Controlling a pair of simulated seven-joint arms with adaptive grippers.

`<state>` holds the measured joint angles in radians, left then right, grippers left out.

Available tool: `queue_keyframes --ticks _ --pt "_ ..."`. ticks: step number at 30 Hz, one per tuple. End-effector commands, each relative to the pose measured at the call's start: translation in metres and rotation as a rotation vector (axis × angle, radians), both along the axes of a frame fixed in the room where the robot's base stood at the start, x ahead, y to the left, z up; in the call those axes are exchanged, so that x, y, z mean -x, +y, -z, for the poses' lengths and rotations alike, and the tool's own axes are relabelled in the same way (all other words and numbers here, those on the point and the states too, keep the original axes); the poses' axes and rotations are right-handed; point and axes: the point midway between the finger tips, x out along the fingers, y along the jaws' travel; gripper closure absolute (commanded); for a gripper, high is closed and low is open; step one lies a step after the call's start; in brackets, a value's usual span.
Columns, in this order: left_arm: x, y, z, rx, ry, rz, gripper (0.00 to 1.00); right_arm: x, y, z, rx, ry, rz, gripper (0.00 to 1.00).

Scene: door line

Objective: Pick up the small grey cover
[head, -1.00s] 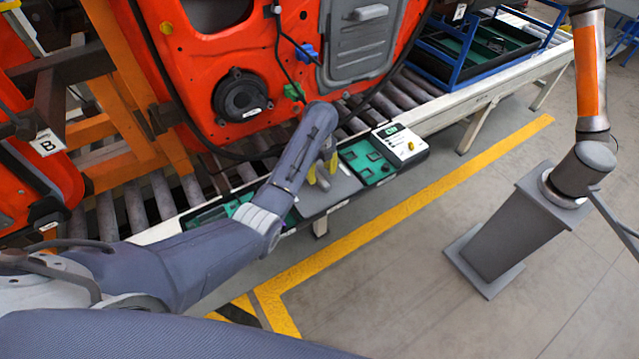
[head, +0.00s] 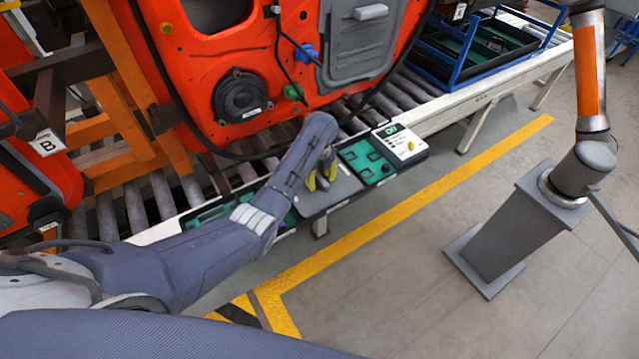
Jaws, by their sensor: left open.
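My left gripper (head: 321,180) has yellow fingertips and is open, over or just above the grey plate (head: 343,187) in the middle of the tray line beside the conveyor. I see nothing between its fingers, but my wrist partly hides that spot. A green tray (head: 366,162) right of the plate holds small dark parts. I cannot make out for certain which piece is the small grey cover; it may be too small to tell or hidden by my arm. My right gripper is not in view.
A blue rack (head: 480,45) stands at upper right. A grey pedestal (head: 510,235) stands on the floor.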

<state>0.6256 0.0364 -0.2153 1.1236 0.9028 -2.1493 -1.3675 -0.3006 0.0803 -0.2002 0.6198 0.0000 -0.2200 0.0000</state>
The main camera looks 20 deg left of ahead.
Motion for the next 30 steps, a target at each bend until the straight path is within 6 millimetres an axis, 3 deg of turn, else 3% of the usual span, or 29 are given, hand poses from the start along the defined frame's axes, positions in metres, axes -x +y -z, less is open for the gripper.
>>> queue_keyframes --ticks 2,13,30 --pt "-0.0001 0.0001 0.0 0.0 0.0 0.0 0.56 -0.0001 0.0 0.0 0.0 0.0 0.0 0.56" --pt "-0.0001 0.0001 0.0 0.0 0.0 0.0 0.99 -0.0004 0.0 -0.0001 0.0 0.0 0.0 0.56" --pt "0.0001 -0.0002 -0.0046 -0.001 0.001 0.001 1.0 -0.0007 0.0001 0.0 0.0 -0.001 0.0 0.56"
